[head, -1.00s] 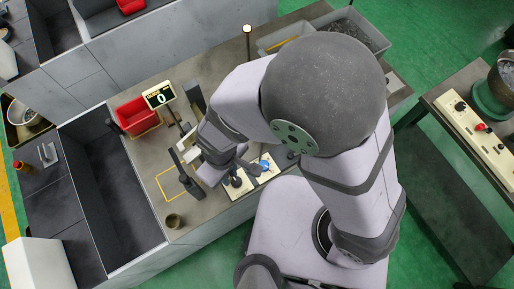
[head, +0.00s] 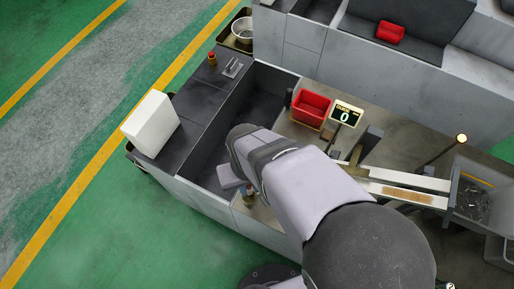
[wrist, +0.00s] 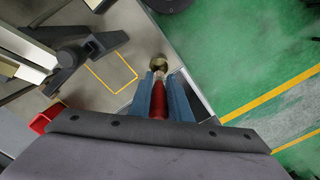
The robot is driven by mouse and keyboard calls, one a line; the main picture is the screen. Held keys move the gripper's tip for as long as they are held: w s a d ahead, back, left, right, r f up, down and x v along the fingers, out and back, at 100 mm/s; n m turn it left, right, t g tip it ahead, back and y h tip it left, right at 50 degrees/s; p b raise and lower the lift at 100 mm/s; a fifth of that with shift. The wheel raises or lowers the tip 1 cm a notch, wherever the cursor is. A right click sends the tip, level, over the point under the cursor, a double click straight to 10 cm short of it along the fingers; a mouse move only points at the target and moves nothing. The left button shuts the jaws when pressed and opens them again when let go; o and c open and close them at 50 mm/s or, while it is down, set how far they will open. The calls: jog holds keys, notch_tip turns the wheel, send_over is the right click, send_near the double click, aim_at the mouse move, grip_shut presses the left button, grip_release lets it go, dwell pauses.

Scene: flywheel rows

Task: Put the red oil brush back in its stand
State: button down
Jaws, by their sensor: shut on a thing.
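My gripper (wrist: 160,92) has its blue fingers shut on the red oil brush (wrist: 158,104) in the wrist view. The brush's red handle lies between the fingers, with its pale metal part pointing away from the palm. A small brassy round pot (wrist: 157,63), perhaps the stand, shows just beyond the fingertips near the bench edge. I cannot tell whether the brush touches it or is over it. In the head view my arm hides the fingers and brush; a small brownish thing (head: 249,190), probably the pot, shows beside the arm.
A yellow outlined square (wrist: 110,72) and a dark fixture (wrist: 68,70) lie left of the fingers. A deep dark trough (head: 250,105) and a white box (head: 151,124) are to the left.

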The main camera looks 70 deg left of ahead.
aim_at(250, 193)
dwell(0.4)
jog(key=shift+f+b, duration=1.25)
jog(key=shift+f, duration=0.8)
jog(key=shift+f, duration=0.3)
jog(key=shift+f+b, duration=1.55)
jog(key=shift+f, duration=0.85)
jog(key=c, duration=1.6)
grip_release()
jog(key=shift+o, duration=0.2)
jog(key=shift+d+r+b, duration=0.1)
jog(key=shift+r+b, duration=0.95)
jog(key=shift+r, duration=2.65)
